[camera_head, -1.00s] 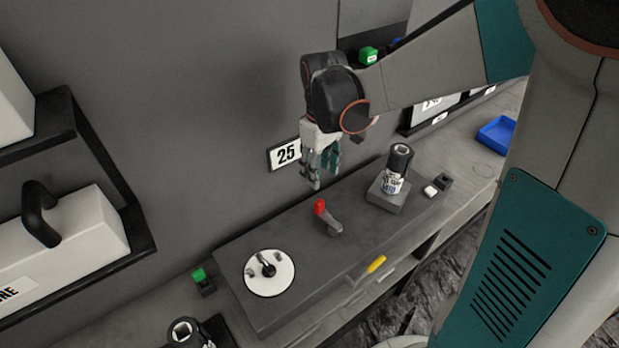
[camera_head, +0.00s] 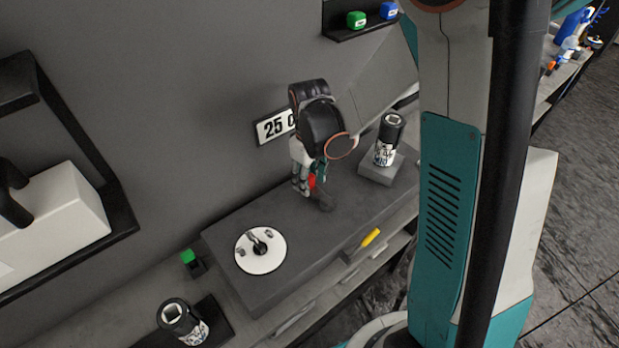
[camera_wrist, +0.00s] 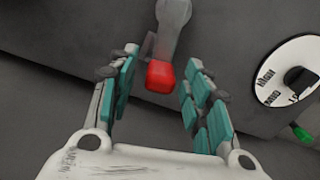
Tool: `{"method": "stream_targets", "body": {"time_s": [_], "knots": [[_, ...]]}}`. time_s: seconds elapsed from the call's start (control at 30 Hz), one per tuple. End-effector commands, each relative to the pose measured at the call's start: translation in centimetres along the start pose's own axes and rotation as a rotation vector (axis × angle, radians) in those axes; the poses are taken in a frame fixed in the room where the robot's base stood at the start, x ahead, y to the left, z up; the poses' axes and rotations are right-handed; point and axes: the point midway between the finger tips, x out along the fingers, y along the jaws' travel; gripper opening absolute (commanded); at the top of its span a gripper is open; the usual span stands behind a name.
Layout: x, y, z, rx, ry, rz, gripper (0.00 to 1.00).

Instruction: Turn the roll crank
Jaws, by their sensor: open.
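The roll crank is a grey arm (camera_wrist: 172,28) with a red knob (camera_wrist: 160,76), on top of a dark grey box (camera_head: 222,228). In the wrist view the red knob lies between the tips of my gripper (camera_wrist: 158,78), with a gap to the finger on each side. In the head view my gripper (camera_head: 306,186) is low over the box, and the red knob (camera_head: 312,181) shows partly behind its fingers. The fingers are open. My gripper hides part of the crank in the head view.
A white dial (camera_head: 278,262) with a black knob sits left on the box; it also shows in the wrist view (camera_wrist: 268,88). A black can (camera_head: 391,128) stands on a block to the right. A yellow handle (camera_head: 370,238) is at the front edge. The wall stands close behind.

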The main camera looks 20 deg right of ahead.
Motion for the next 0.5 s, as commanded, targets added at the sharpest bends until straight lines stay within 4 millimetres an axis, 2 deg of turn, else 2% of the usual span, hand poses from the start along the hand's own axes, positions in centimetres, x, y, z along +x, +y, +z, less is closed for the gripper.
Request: {"method": "stream_targets", "body": {"time_s": [0.17, 0.37, 0.5], "knots": [[-0.03, 0.0, 0.0, 0.0, 0.0, 0.0, 0.45], [-0.04, 0.0, 0.0, 0.0, 0.0, 0.0, 0.0], [-0.04, 0.0, 0.0, 0.0, 0.0, 0.0, 0.0]]}}
